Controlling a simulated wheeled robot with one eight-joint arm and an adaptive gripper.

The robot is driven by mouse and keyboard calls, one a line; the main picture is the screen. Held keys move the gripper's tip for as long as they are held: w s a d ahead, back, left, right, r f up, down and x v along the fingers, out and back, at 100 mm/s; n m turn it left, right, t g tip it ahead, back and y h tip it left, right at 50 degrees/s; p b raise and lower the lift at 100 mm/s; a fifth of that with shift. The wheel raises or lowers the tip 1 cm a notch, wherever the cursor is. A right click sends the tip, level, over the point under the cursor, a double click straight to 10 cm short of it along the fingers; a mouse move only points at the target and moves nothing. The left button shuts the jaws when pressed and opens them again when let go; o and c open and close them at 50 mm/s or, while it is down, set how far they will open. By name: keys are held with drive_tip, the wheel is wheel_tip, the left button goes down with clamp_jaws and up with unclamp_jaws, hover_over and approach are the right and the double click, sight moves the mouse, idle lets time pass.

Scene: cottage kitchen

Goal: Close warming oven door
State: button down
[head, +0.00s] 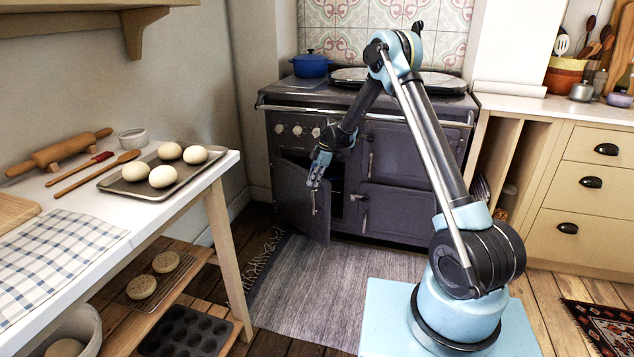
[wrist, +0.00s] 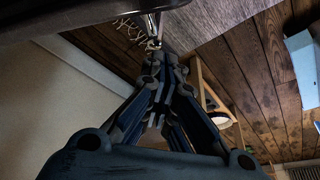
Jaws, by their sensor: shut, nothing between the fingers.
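The warming oven door (head: 291,203) is the dark lower left door of the range cooker. It stands partly open, hinged on its left, with a dark gap (head: 337,196) to its right. Its upright metal handle (head: 314,203) is near the free edge. My gripper (head: 314,183) points down at the upper part of the handle, shut and empty. In the wrist view the fingers (wrist: 160,58) are together close to the metal handle (wrist: 153,28), and a dark edge, likely the door (wrist: 55,12), crosses the top left. I cannot tell whether they touch.
The range cooker (head: 410,143) has other doors, which look closed, and a blue pot (head: 310,64) on top. A white table (head: 225,160) with a tray of buns (head: 150,187) stands at the left. A grey rug (head: 300,290) covers clear floor before the cooker.

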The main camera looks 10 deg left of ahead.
drive_tip(key=a+v, duration=0.1)
drive_tip(key=v, duration=0.8)
drive_tip(key=s+a+f+n+t+h, duration=0.2)
drive_tip(key=s+f+n+t+h, duration=0.1)
drive_tip(key=s+f+t+h, duration=0.25)
drive_tip(key=n+t+h, duration=0.2)
drive_tip(key=t+h, duration=0.1)
drive_tip(key=t, duration=0.1)
approach(327, 193)
drive_tip(key=f, duration=0.1)
drive_tip(key=s+f, duration=0.1)
drive_tip(key=shift+s+a+f, duration=0.1)
drive_tip(key=shift+s+f, duration=0.05)
drive_tip(key=shift+f, duration=0.15)
drive_tip(key=shift+w+d+f, duration=0.1)
drive_tip(key=shift+w+d, duration=0.5)
drive_tip(key=shift+w, duration=0.3)
drive_tip(key=shift+w+d+f, duration=0.1)
drive_tip(key=shift+w+d, duration=0.5)
drive_tip(key=shift+w, duration=0.35)
drive_tip(key=shift+y, duration=0.25)
